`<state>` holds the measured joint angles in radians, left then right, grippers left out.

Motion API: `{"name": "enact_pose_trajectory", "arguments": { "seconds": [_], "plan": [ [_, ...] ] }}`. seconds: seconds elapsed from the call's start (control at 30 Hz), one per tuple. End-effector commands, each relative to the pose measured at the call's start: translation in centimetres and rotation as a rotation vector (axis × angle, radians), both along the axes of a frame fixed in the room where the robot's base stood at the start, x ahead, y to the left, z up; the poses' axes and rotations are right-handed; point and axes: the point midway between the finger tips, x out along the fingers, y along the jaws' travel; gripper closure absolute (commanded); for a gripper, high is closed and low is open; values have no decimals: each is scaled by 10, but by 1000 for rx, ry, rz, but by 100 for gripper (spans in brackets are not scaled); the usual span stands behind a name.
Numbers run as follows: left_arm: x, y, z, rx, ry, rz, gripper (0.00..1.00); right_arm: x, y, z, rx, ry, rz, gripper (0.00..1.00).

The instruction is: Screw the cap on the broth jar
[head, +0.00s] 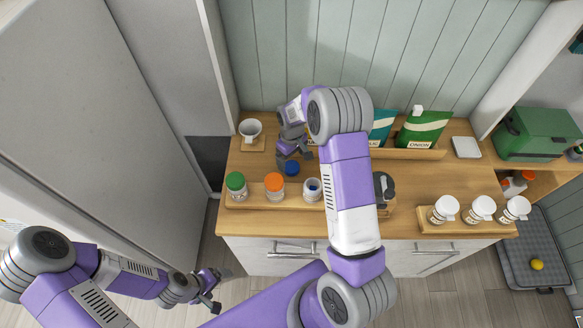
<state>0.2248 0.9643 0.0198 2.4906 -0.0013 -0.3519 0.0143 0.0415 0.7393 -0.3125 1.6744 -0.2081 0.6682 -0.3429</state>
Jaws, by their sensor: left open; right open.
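An open white jar (313,190) with blue at its mouth stands at the right of a row of jars; I cannot read its label, but it is the uncapped one. A blue cap (292,168) lies on the counter behind the row, just left of and behind the open jar. My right gripper (294,157) is open, right at the far side of the blue cap; I cannot tell whether its fingers touch the cap. My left gripper (213,290) is open and empty, low in front of the counter, away from the jars.
A green-capped jar (236,186) and an orange-capped jar (274,186) share a wooden tray (254,200) with the open jar. A white mug (250,128) stands at the back left. Several white-topped shakers (481,209) stand right. My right arm hides the counter's middle.

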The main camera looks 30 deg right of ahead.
Motion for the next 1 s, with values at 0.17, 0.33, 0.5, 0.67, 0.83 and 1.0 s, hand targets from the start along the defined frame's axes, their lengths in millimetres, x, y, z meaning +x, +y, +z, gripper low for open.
{"name": "enact_pose_trajectory", "arguments": {
  "seconds": [0.17, 0.33, 0.5, 0.67, 0.83, 1.0],
  "plan": [
    [0, 0, 5, 0, 0, 0, 11, 2, -1, -22, 1, 6, 1, 9],
    [0, 0, 7, 0, 0, 0, 11, 3, -1, -45, -1, 3, 1, 9],
    [0, 0, 7, 0, 0, 0, 11, 4, -1, -52, 0, 1, 1, 9],
    [0, 0, 7, 0, 0, 0, 11, 4, -1, -52, 0, 0, 0, 9],
    [0, 0, 7, 0, 0, 0, 11, 4, -1, -51, 0, 1, 0, 19],
    [0, 0, 7, 0, 0, 0, 11, 4, -1, -51, 0, 1, 0, 45]
  ]
}}
